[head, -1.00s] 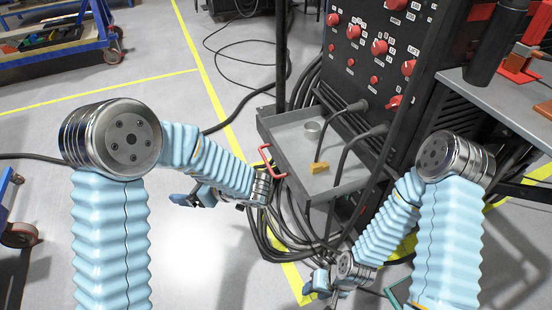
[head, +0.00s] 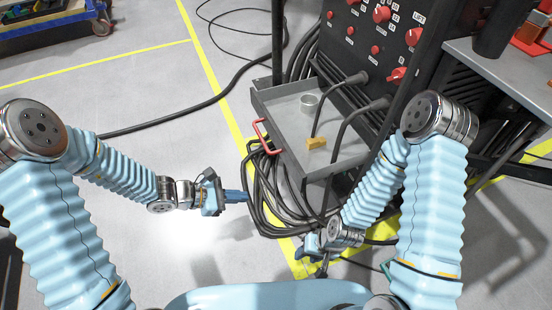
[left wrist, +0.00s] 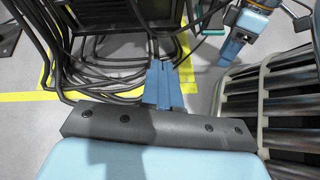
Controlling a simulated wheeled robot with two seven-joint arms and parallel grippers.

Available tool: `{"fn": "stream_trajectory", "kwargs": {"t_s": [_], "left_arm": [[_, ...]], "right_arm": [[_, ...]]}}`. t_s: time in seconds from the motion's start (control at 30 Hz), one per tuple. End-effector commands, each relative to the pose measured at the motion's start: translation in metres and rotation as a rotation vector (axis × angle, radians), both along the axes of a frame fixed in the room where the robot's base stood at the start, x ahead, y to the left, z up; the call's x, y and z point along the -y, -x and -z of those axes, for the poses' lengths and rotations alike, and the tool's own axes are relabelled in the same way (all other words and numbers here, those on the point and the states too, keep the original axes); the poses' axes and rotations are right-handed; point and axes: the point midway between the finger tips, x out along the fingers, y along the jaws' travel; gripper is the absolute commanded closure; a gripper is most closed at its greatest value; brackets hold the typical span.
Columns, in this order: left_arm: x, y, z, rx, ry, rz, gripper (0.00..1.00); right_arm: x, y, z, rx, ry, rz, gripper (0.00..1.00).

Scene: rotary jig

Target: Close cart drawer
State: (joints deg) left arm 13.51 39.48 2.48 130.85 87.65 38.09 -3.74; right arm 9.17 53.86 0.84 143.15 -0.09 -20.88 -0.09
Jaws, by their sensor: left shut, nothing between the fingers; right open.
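The cart drawer (head: 284,120) is a grey open tray pulled out from the black cart (head: 350,50) in the head view. It has a red handle (head: 266,135) on its front edge. My left gripper (head: 240,196) is shut and empty, below and left of the handle and apart from it. Its blue fingers (left wrist: 163,85) also show pressed together in the left wrist view. My right gripper (head: 312,256) is open, low and right of the left one, below the drawer; its tips are partly hard to make out.
A grey table (head: 500,80) stands at right.

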Motion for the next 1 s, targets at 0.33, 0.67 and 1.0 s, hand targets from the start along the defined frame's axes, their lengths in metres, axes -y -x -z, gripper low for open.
{"fn": "stream_trajectory", "kwargs": {"t_s": [0.33,0.67,1.0], "left_arm": [[-0.012,0.009,-0.083,-0.020,0.551,-0.087,1.00],[0.031,-0.005,-0.087,-0.019,0.567,-0.084,1.00],[0.097,-0.026,-0.086,-0.019,0.565,-0.085,1.00]], "right_arm": [[0.001,0.000,0.002,0.000,0.001,0.001,0.57],[0.000,0.000,0.001,0.000,0.001,0.001,0.57],[0.000,0.000,-0.002,-0.001,-0.001,0.000,0.57]]}}
